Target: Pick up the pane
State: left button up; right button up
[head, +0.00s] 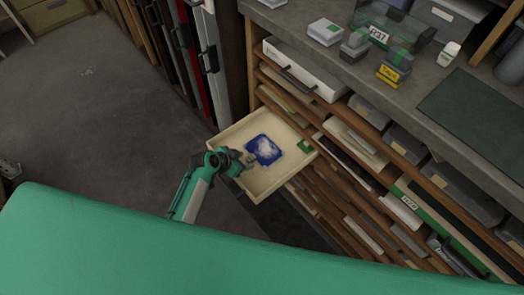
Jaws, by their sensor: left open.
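A small blue pane (264,149) with a cloudy white pattern lies flat in a pulled-out, cream-coloured drawer (258,185). My left gripper (250,160) reaches over the drawer's left front wall, with its fingertips close to the pane's left edge. It is open; I cannot tell whether it touches the pane. My right gripper is not in view.
A green block (305,146) sits in the drawer's right corner. The cabinet (345,185) holds several shelves of boxes and flat panels. The worktop (425,85) above carries boxes and a dark green mat (478,118). The floor (90,120) at left is clear.

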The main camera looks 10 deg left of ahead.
pick_arm(q)
jog(key=shift+w+d+f, duration=0.2)
jog(key=shift+w+f, duration=0.1)
jog(key=shift+f, duration=0.1)
grip_shut()
